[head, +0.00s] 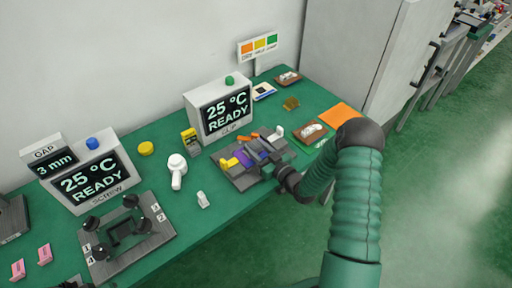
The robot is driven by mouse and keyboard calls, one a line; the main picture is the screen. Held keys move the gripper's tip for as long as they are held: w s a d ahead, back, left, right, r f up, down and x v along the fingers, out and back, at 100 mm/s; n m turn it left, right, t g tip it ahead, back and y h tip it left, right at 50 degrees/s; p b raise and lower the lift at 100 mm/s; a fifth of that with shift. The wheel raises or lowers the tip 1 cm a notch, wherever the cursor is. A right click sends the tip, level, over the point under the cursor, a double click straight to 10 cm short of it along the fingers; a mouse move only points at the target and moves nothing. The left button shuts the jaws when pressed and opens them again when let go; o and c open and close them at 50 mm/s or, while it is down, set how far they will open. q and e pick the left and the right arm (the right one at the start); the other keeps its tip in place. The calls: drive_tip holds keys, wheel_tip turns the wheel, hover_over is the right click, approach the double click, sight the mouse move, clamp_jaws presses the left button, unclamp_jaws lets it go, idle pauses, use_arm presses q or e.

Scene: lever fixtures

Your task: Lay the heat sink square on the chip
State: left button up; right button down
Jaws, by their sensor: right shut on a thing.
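My right gripper (268,157) is low over the grey clip fixture (250,180), in front of the screen marked CLIP. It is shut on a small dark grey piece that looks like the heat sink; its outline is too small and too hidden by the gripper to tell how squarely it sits. Purple (243,158), yellow (228,163) and orange (248,137) parts show on the fixture around the gripper. I cannot make out the chip, or whether the heat sink touches it. My left gripper is not clearly in view.
The CLIP screen (224,112) reads 25 °C READY. A second fixture (126,238) with black knobs stands at left before the SCREW screen (90,180). A white lever-like part (177,170) and small trays (310,131) stand nearby.

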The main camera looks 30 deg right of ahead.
drive_tip(key=c, duration=0.8)
unclamp_jaws()
drive_tip(key=shift+o, duration=0.2)
drive_tip(key=shift+s, duration=0.1)
